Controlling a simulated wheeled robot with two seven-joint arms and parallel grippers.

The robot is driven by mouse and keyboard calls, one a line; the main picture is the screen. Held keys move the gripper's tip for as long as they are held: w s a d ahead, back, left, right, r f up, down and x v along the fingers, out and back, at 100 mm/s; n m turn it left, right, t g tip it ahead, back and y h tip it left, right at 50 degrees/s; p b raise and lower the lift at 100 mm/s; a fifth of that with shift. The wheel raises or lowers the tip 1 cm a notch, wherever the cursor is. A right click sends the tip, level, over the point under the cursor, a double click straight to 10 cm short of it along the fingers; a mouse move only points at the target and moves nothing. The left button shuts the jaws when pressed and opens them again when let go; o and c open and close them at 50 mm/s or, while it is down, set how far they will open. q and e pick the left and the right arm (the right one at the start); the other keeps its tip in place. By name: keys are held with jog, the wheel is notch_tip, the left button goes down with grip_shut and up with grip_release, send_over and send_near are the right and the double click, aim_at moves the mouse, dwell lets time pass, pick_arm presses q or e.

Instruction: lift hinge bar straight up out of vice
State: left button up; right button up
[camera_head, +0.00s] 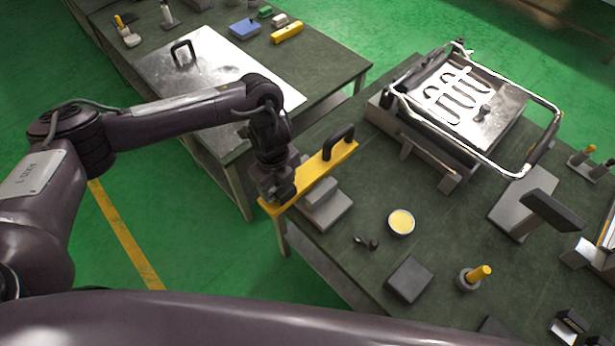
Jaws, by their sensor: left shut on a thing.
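The hinge bar is a yellow bar (316,170) with a black handle on its far end. It lies at a slant over the left edge of the green-topped workbench, above and beside a grey block-like vice (328,212). My left gripper (278,194) comes down from above and is shut on the bar's near end. The arm and gripper hide part of that end. I cannot tell whether the bar's underside still touches the vice jaws. My right gripper is not in view.
A metal frame (520,172) with a heating element stands on the workbench at the back right. A yellow-filled tin (401,222), a dark box (409,279) and a yellow-handled tool (479,274) lie nearer. A second table (325,62) stands behind left.

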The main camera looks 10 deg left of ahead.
pick_arm(q)
jog(key=shift+r+p, duration=1.35)
jog(key=shift+r, duration=0.4)
